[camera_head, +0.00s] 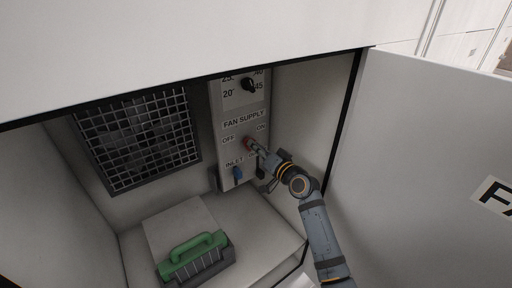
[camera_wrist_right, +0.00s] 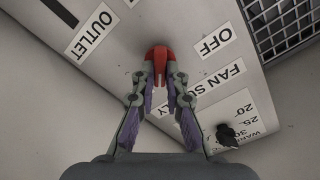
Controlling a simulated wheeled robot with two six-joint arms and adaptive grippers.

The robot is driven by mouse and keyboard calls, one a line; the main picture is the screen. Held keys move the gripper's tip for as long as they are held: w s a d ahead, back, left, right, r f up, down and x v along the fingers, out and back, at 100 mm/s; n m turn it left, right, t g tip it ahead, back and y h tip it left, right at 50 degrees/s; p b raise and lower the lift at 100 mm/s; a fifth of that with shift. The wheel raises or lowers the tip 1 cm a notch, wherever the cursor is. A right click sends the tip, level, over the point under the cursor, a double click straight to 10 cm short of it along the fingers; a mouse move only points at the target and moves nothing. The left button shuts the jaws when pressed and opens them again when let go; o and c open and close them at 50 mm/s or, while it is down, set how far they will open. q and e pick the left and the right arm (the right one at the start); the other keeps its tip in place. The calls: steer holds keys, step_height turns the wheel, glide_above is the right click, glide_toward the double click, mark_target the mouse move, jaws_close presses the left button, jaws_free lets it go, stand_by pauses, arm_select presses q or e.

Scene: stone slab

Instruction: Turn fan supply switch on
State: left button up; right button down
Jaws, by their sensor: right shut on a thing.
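The fan supply switch is a red knob (camera_head: 248,143) on a grey control panel (camera_head: 229,180), below the label FAN SUPPLY and between OFF and ON. My right gripper (camera_head: 259,150) reaches it from the lower right. In the right wrist view, the right gripper (camera_wrist_right: 161,88) has its two fingers closed around the red knob (camera_wrist_right: 158,56). The OFF label (camera_wrist_right: 214,43) is visible there; the ON label is hidden by the gripper. Exactly which way the knob points is hard to tell. My left gripper is not in view.
A mesh grille (camera_head: 137,135) is left. A green-handled brush (camera_head: 195,256) lies on the cabinet's ledge. The open door (camera_head: 430,150) stands right of my arm.

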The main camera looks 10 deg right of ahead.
steer(key=c, duration=1.4)
jaws_free()
steer(key=v, duration=1.2)
steer(key=shift+f, duration=0.1)
